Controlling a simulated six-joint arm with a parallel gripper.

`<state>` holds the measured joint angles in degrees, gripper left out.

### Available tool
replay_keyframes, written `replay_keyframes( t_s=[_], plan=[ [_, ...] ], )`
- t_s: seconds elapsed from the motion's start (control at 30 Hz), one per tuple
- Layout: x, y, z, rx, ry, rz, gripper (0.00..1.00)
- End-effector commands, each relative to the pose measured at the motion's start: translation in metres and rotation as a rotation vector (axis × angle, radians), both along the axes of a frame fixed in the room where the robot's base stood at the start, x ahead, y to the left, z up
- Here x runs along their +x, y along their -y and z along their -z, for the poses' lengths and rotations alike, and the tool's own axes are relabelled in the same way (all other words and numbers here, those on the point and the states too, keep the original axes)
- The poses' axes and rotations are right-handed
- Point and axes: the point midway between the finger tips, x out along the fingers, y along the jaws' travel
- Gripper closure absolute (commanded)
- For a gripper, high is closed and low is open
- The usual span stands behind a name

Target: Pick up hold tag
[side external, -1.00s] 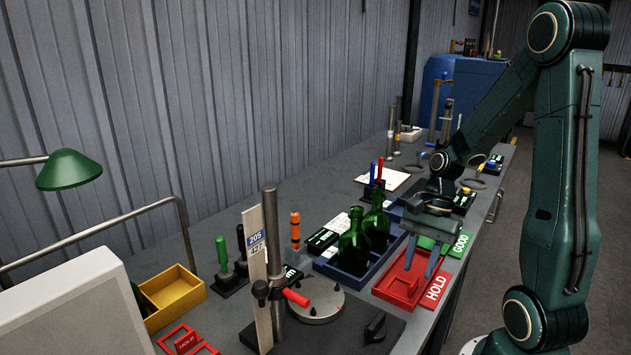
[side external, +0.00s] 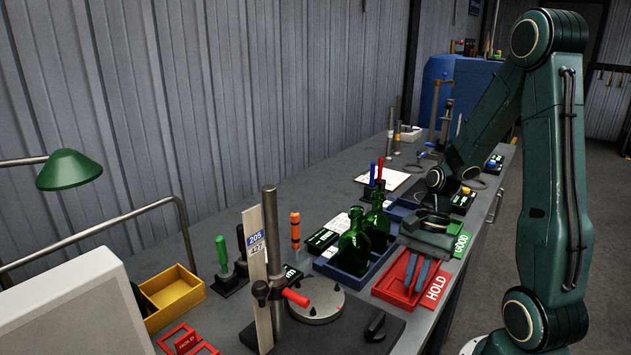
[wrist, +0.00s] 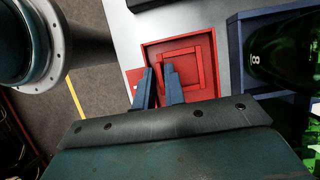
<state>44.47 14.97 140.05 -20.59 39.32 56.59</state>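A red square frame, which looks like the hold tag (wrist: 193,53), lies inside this tray in the wrist view. My gripper (side external: 414,287) points down over the tray with its blue fingers. In the wrist view, my gripper (wrist: 158,70) has a narrow gap between its fingertips, and they are at the near-left side of the red frame. I see no clear grip on it. The fingers hide part of the frame, and contact cannot be told.
A blue crate (side external: 345,272) with green bottles (side external: 354,246) stands just left of the tray. The green GOOD tray label (side external: 462,244) is behind it. A gauge stand (side external: 272,250) with a round plate is at the front left. Other red tags (side external: 186,342) lie farther left.

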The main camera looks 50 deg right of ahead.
Motion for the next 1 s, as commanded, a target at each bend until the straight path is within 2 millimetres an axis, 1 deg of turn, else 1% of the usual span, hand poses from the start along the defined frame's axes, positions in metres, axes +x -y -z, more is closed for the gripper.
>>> replay_keyframes(
  t_s=[0.07, 0.4, 0.57, 0.77, 0.87, 1.0],
  plan=[
    [0.000, 0.000, 0.000, 0.000, 0.000, 0.000, 1.00],
    [0.000, 0.000, 0.000, 0.000, 0.000, 0.000, 1.00],
    [0.000, 0.000, -0.004, 0.000, 0.001, -0.001, 1.00],
    [0.001, 0.001, -0.018, -0.002, 0.004, 0.002, 1.00],
    [0.001, 0.001, -0.028, -0.004, 0.004, 0.001, 1.00],
    [0.001, 0.001, -0.047, -0.004, 0.006, 0.001, 1.00]
  ],
)
